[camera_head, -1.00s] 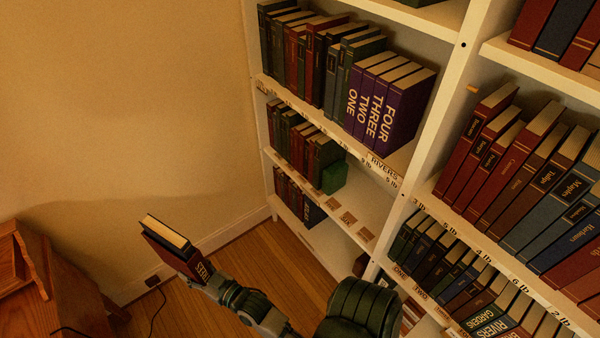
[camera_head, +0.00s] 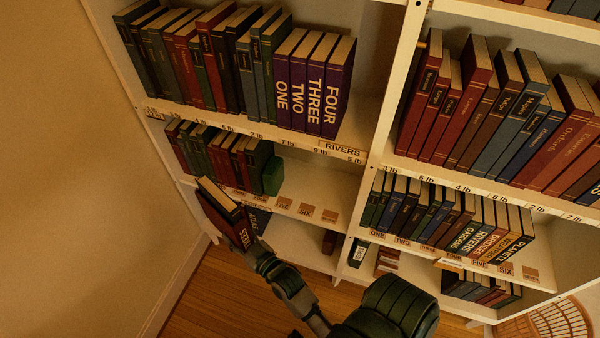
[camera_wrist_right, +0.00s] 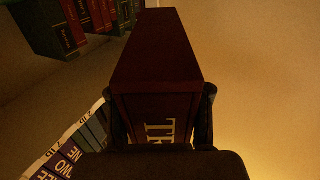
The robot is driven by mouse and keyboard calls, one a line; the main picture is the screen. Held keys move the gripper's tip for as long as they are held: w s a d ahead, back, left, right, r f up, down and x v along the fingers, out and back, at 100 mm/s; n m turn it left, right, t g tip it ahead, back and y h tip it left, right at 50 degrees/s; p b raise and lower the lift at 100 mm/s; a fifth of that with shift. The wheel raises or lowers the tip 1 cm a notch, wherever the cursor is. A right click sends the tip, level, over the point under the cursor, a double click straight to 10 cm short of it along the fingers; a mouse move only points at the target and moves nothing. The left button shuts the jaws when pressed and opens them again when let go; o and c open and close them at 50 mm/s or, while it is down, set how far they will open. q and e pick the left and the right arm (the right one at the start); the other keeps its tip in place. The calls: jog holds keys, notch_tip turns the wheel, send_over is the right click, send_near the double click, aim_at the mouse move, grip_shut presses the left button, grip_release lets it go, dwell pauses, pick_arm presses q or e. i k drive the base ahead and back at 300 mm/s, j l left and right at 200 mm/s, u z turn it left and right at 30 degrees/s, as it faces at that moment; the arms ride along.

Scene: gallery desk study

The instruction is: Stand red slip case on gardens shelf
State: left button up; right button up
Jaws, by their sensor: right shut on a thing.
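The red slip case (camera_head: 218,212) is a dark red box with pale page-like edges and pale letters on its end. My right gripper (camera_head: 243,240) is shut on its lettered end and holds it up, tilted, in front of the lower left shelves. In the right wrist view the case (camera_wrist_right: 158,55) fills the middle between the two fingers (camera_wrist_right: 160,125). A shelf (camera_head: 310,180) behind it has books at left, a green block (camera_head: 272,176) and bare room to the right. I cannot read a gardens shelf label. My left gripper is not in view.
Purple numbered books (camera_head: 312,90) stand above the RIVERS label (camera_head: 342,149). At lower right, a row of books includes one marked GARDENS (camera_head: 465,238). A white upright (camera_head: 388,110) divides the bays. A wicker basket (camera_head: 545,325) stands at bottom right.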

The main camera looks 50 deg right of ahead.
aim_at(319, 196)
jog(key=i+j+z, duration=0.2)
jog(key=z, duration=0.25)
jog(key=i+j+z, duration=0.1)
jog(key=j+z, duration=0.3)
jog(key=i+j+z, duration=0.1)
jog(key=j+z, duration=0.2)
jog(key=z, duration=0.15)
jog(key=j+z, duration=0.45)
jog(key=i+l, duration=0.05)
jog(key=l, duration=0.05)
